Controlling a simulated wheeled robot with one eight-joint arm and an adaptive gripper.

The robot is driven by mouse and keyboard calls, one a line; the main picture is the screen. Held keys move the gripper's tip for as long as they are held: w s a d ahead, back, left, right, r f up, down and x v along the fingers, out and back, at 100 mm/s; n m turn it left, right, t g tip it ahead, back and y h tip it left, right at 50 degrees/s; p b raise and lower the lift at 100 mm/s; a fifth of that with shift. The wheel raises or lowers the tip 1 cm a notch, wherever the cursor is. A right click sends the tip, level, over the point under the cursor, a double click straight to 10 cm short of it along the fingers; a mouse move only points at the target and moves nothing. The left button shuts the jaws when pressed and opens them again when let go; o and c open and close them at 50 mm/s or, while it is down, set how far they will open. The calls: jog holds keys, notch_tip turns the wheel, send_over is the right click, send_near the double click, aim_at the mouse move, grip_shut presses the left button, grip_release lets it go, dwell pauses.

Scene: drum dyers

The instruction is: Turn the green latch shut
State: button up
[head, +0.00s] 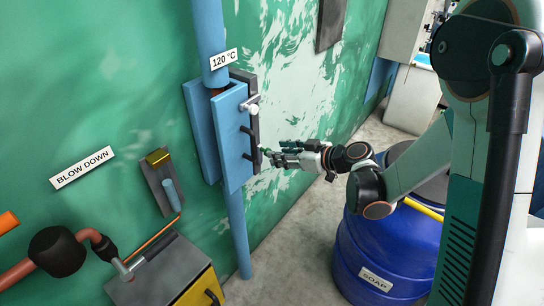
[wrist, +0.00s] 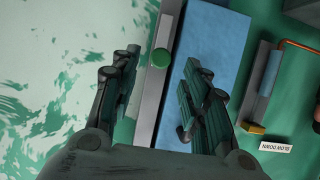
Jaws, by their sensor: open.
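A blue cabinet door (head: 234,140) has a dark grey plate along its right edge, with a pale latch (head: 252,104) near the top and dark handles lower down. In the wrist view a round green knob (wrist: 160,60), at the end of a grey lever on the grey strip (wrist: 149,105), shows beside the blue door (wrist: 215,50). My gripper (head: 272,153) is open at the lower part of the plate. In the wrist view the knob lies between its two fingers; I cannot tell whether they touch it. In the head view the green latch is not clearly visible.
A blue pipe (head: 207,35) with a 120 °C label (head: 224,59) runs above the cabinet. A blue soap drum (head: 372,250) stands below my arm. Floor between wall and drum is clear.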

jog(key=shift+b+x, duration=0.55)
jog(key=shift+x, duration=1.75)
grip_shut()
jog(key=shift+w, duration=0.1)
